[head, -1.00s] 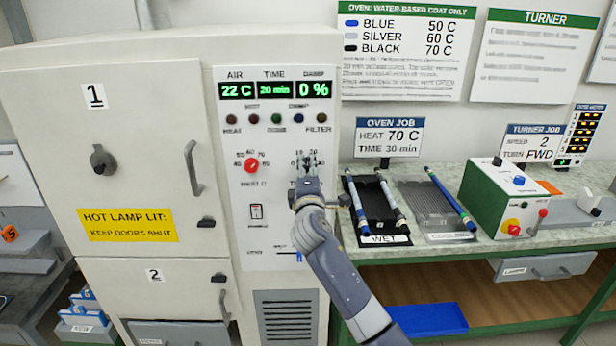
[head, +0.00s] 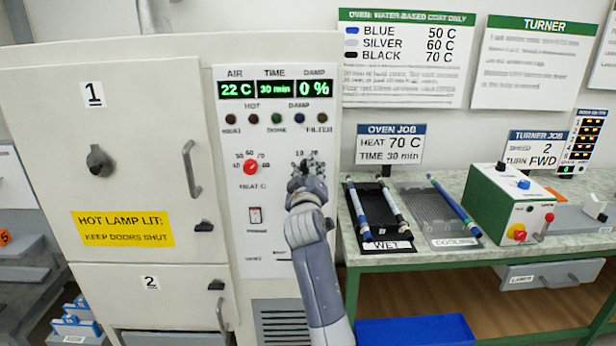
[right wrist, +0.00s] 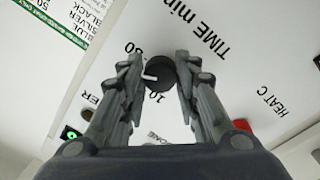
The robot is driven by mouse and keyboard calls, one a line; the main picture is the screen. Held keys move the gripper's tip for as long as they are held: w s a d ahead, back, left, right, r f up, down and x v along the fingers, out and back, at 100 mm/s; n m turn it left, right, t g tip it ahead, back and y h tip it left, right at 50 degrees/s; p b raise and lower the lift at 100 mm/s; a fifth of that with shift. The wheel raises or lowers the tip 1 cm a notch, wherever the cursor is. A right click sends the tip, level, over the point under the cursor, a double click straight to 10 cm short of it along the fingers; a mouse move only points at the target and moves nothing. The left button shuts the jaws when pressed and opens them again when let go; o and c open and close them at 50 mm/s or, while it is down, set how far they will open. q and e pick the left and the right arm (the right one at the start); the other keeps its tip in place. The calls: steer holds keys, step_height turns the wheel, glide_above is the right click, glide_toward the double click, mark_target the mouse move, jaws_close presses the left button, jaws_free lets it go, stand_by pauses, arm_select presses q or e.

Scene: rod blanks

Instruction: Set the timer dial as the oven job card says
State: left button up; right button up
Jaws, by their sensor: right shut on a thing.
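The black timer dial (right wrist: 161,73) shows in the right wrist view, between the fingers of my right gripper (right wrist: 156,85), with a white pointer mark and printed numbers around it. In the head view my right gripper (head: 306,168) covers most of the dial on the oven panel and is shut on it. The time display (head: 274,89) reads 30 min. The oven job card (head: 390,145) reads heat 70 C, time 30 min. My left gripper is not in view.
The red heat dial (head: 250,168) sits left of my right gripper. The air display (head: 236,89) reads 22 C. Oven door 1 (head: 130,130) is closed. Right of the oven, a bench holds a wet rack (head: 388,245) with rods and a cooling rack (head: 452,241).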

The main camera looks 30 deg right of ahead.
mark_target(307, 130)
steer(key=m, duration=0.5)
steer(key=shift+a+f+b, duration=0.1)
steer(key=shift+f+b, duration=0.05)
steer(key=shift+b, duration=0.2)
steer(key=shift+m, duration=0.4)
steer(key=o, duration=1.1)
step_height(307, 130, up, 10)
steer(key=shift+w+r, duration=0.1)
